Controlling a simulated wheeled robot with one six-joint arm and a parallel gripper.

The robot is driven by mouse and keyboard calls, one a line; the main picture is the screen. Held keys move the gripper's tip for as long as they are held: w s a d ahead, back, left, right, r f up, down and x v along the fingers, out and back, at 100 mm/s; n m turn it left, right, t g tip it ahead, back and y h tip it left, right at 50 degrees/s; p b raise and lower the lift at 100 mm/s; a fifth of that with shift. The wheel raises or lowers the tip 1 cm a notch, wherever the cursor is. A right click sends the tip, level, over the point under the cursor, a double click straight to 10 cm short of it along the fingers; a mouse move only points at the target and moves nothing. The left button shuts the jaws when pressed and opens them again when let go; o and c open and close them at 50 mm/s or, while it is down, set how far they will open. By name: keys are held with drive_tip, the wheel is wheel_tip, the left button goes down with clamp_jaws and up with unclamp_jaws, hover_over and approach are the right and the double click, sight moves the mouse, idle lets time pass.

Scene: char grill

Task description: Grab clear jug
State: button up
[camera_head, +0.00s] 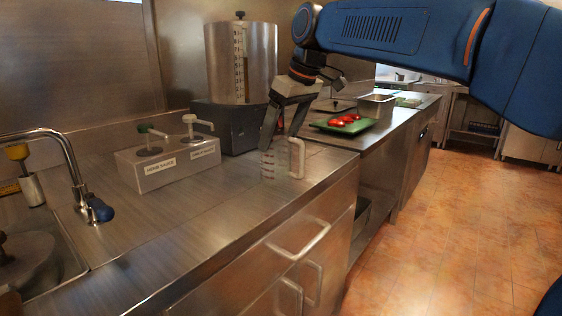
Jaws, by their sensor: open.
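The clear jug (269,166) stands upright on the steel counter near its front edge. It is see-through with measuring marks, and its pale handle (297,158) is on the right. My gripper (284,140) points down from the blue arm, right above and around the top of the jug. Its fingers are apart, one dark finger at the left of the jug's rim and the other near the handle side. I cannot tell whether either finger touches the jug.
A steel sauce pump box (165,168) stands to the left of the jug. A tall steel dispenser (241,62) stands behind it. A green tray (343,126) with red food lies farther right. A sink tap (75,170) is at the left. The counter's front left is clear.

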sight(283, 158)
drive_tip(key=x, duration=0.4)
drive_tip(key=shift+w+f, duration=0.15)
drive_tip(key=shift+w, duration=0.05)
drive_tip(key=shift+c, duration=0.6)
drive_tip(key=c, duration=1)
drive_tip(key=shift+c, duration=0.2)
